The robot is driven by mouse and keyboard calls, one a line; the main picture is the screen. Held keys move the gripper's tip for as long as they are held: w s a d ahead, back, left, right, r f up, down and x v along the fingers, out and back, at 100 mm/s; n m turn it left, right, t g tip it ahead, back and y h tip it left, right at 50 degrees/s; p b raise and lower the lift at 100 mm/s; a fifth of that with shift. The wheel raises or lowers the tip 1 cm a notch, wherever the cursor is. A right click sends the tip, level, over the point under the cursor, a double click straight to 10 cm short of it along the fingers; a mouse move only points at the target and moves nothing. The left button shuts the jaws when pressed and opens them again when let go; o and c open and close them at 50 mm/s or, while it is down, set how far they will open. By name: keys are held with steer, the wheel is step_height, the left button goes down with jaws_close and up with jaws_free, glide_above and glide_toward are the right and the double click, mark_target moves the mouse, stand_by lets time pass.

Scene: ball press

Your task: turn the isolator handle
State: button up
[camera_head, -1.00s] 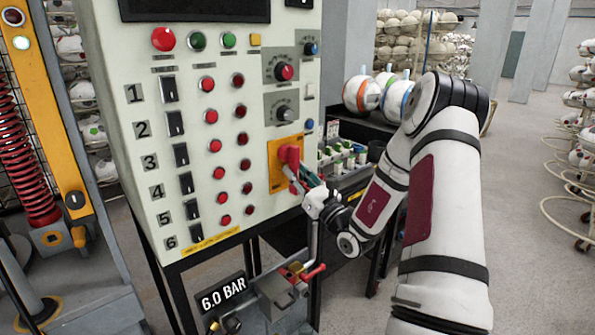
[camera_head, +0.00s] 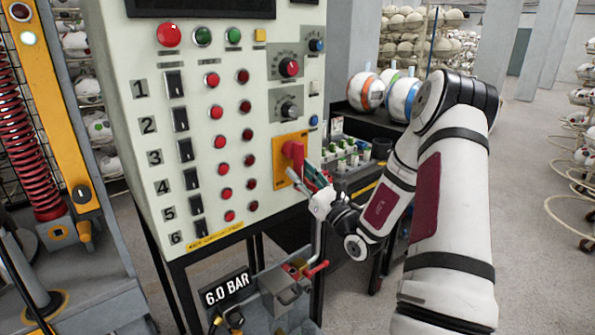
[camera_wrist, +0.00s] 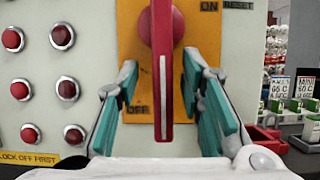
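The red isolator handle (camera_head: 293,152) sits on an orange plate (camera_head: 280,178) low on the right side of the control panel. In the wrist view the handle (camera_wrist: 162,95) stands upright with a white line down its face, and its lower end is beside the word OFF. ON shows at the upper right of the plate. My gripper (camera_head: 311,180) is at the handle's front. Its two teal-padded fingers stand apart, one on each side of the handle, with gaps visible on both sides. I cannot tell how deep the handle reaches between them.
Red buttons and numbered black switches fill the panel (camera_head: 150,105) to the left. A valve with a red lever (camera_head: 313,269) and a 6.0 BAR sign (camera_head: 227,289) are below. Balls (camera_head: 366,90) sit behind to the right.

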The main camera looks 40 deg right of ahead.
steer(key=v, duration=1)
steer(key=shift+s, duration=0.15)
steer(key=shift+a+f, duration=0.1)
steer(key=shift+a, duration=0.05)
